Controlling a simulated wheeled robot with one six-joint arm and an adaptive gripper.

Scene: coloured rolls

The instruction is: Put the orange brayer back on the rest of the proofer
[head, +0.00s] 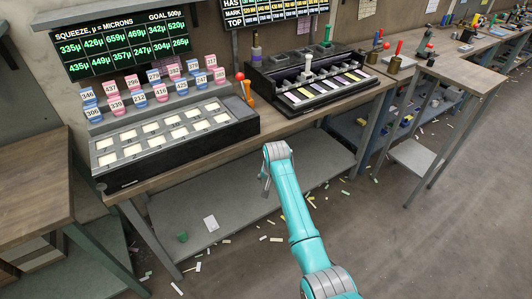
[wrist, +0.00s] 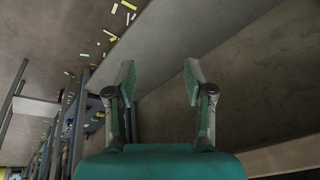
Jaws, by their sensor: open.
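An orange handled tool (head: 249,94), which looks like the brayer, stands near the right end of the grey device, with a red ball beside it. It is small here, and I cannot tell what it rests on. A black machine with coloured strips (head: 320,88), perhaps the proofer, stands to its right on the bench; I cannot make out its rest. My gripper (wrist: 158,76) is open and empty in the wrist view. In the head view my gripper (head: 265,176) is in front of the bench, below its top and apart from the brayer.
The grey device (head: 175,133) with pale windows and numbered pink and blue rolls fills the bench's left. A purple-topped tool (head: 256,48) stands behind the black machine. Scraps litter the open floor. Another bench (head: 470,72) stands right.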

